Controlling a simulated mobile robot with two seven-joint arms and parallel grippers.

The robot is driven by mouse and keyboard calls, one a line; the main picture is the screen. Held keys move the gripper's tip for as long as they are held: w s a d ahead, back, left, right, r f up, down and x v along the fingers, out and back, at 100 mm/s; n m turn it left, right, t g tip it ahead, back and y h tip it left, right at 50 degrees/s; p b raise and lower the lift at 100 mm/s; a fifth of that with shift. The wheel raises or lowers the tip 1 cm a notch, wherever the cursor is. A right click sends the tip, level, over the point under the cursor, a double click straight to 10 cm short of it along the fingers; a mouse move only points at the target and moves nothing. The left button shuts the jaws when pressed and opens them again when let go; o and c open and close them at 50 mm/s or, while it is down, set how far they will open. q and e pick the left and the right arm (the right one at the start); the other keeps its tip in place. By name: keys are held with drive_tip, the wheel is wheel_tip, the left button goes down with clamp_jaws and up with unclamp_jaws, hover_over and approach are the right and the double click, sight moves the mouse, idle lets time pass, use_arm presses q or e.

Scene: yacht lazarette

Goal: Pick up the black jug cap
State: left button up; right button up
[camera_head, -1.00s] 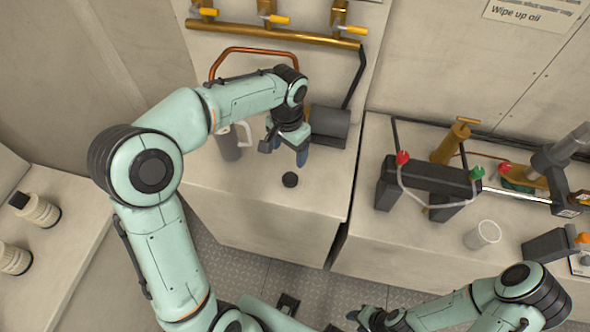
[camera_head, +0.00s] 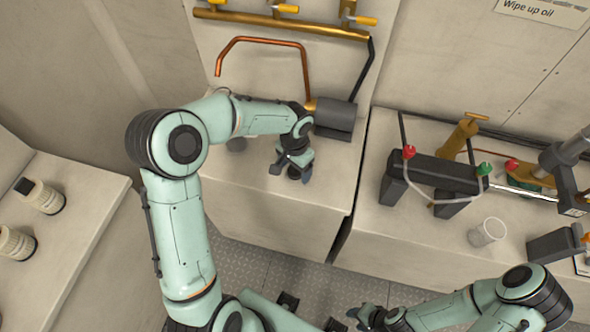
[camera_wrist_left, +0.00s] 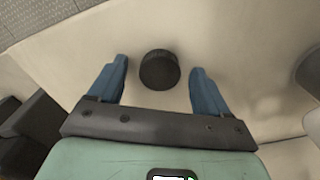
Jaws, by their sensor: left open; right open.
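The black jug cap (camera_wrist_left: 160,70) lies on the pale bench top. In the left wrist view it sits between and slightly beyond the two blue fingertips of my left gripper (camera_wrist_left: 158,72), with a gap on each side. In the head view my left gripper (camera_head: 292,173) is over the cap, which shows as a dark patch (camera_head: 294,173) partly hidden by the fingers. My left gripper is open and holds nothing. My right gripper (camera_head: 366,316) is low at the bottom of the head view, away from the cap, and empty.
A gap separates the benches.

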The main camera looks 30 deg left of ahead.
sight(295, 171)
use_arm(q)
drive_tip(key=c, duration=1.1)
drive_tip(key=shift+r, duration=0.15)
wheel_tip(295, 171, up, 20)
drive_tip(key=p, duration=0.2)
use_arm(e)
drive_tip(key=w+r, duration=0.2)
drive_tip(key=r, duration=0.1)
drive_tip(key=shift+w, duration=0.15)
drive_tip(key=shift+f, duration=0.1)
